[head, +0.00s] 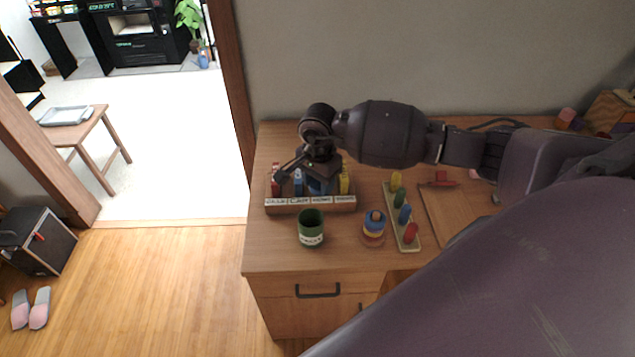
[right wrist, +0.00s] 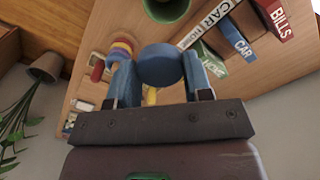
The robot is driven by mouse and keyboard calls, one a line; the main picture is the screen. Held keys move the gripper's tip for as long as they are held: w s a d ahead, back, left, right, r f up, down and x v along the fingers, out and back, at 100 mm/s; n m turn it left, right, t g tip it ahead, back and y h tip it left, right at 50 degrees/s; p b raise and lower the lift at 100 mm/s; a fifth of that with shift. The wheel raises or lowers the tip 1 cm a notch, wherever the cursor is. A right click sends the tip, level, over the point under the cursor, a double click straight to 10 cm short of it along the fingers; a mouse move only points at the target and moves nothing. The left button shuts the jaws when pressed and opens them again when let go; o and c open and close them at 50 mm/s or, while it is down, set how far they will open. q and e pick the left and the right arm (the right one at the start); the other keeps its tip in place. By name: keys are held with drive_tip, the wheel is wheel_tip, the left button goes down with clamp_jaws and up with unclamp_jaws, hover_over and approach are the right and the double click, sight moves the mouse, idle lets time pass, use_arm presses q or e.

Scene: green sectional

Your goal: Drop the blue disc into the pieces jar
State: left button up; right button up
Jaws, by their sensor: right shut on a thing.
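My right gripper (head: 316,180) is over the labelled wooden organizer (head: 310,201) in the head view. In the right wrist view its two fingers (right wrist: 160,75) are shut on the blue disc (right wrist: 160,62), held between the tips. The disc also shows in the head view (head: 320,187), partly hidden under the gripper. The pieces jar, a green open-topped cup (head: 311,232), stands on the cabinet top in front of the organizer, nearer the front edge than the gripper. Part of the jar shows at the top of the right wrist view (right wrist: 167,10). My left gripper is not in view.
A stack of coloured rings (head: 374,228) stands right of the jar. Beside it is a board with several coloured pegs (head: 413,241). Red, blue and yellow items stand in the organizer. The cabinet top is bare left of the jar and along the front edge.

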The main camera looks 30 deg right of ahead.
drive_tip(key=shift+w+a+f, duration=0.1)
drive_tip(key=shift+w+a, duration=0.05)
drive_tip(key=shift+f, duration=0.75)
use_arm(q)
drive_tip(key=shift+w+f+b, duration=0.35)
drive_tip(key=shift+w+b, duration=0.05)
drive_tip(key=shift+b, duration=0.65)
use_arm(e)
wheel_tip(320, 180, down, 4)
drive_tip(key=shift+f, duration=0.2)
drive_tip(key=o, duration=1)
drive_tip(key=shift+c, duration=0.2)
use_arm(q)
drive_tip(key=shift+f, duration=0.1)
